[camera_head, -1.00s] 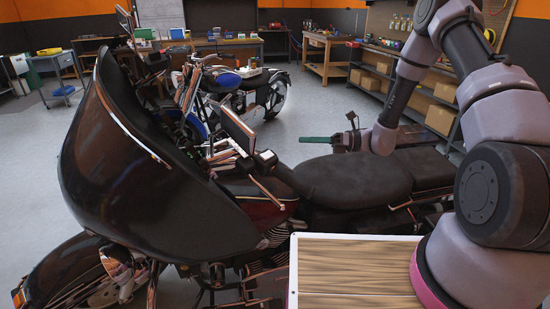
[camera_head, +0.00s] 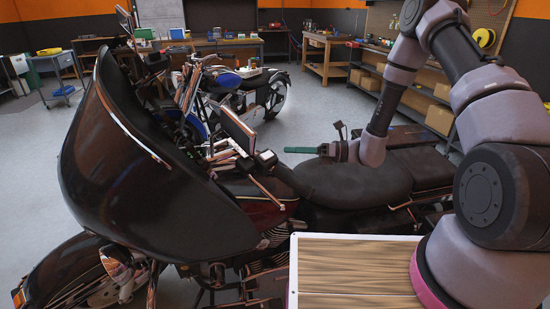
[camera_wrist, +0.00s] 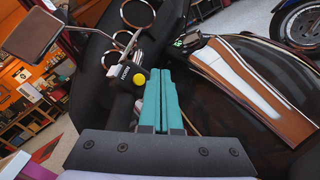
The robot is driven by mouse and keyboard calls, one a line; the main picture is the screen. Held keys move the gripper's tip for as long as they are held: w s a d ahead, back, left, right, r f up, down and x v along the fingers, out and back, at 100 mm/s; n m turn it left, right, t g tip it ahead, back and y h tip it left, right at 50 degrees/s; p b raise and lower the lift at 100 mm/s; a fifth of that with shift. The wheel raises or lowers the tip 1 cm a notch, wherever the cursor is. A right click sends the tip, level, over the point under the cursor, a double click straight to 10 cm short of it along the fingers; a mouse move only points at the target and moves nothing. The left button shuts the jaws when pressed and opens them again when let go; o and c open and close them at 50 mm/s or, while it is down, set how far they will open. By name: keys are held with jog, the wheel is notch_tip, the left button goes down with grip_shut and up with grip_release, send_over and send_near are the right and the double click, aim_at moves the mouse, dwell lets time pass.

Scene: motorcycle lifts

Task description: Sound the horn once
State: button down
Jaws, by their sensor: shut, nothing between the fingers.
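In the wrist view a round yellow button (camera_wrist: 140,79) sits on a black switch housing (camera_wrist: 122,74) with a small white-lettered label, on the motorcycle's handlebar. My gripper (camera_wrist: 166,73) is shut and empty, its teal fingers pressed side by side. In that view the fingertips appear just right of the button; I cannot tell the depth gap. In the head view my gripper (camera_head: 287,150) points left above the front of the black seat (camera_head: 355,178), short of the handlebar area. The button cannot be made out in the head view.
The motorcycle's large dark fairing (camera_head: 140,170) fills the left. A mirror (camera_head: 238,130) rises near the handlebar, and a mirror also shows in the wrist view (camera_wrist: 32,33). A wood-topped surface (camera_head: 355,270) lies in front. A second motorcycle (camera_head: 235,90) and workbenches stand behind.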

jog(key=shift+s+a+f, duration=0.15)
jog(key=shift+s+a, duration=0.65)
jog(key=shift+s, duration=0.05)
jog(key=shift+s+a, duration=0.1)
dwell(1.5)
jog(key=shift+s+a, duration=0.2)
jog(key=shift+s+a+f, duration=0.1)
jog(key=shift+s+a, duration=0.2)
jog(key=shift+s, duration=0.05)
dwell(0.7)
jog(key=shift+w, duration=0.1)
dwell(0.5)
jog(key=shift+w+d, duration=0.55)
jog(key=shift+d, duration=0.05)
jog(key=w+d, duration=0.1)
jog(key=w, duration=0.1)
jog(key=w+d, duration=0.1)
jog(key=d, duration=0.1)
jog(key=shift+w+d+r, duration=0.2)
jog(key=shift+w+r, duration=0.15)
jog(key=shift+r, duration=0.05)
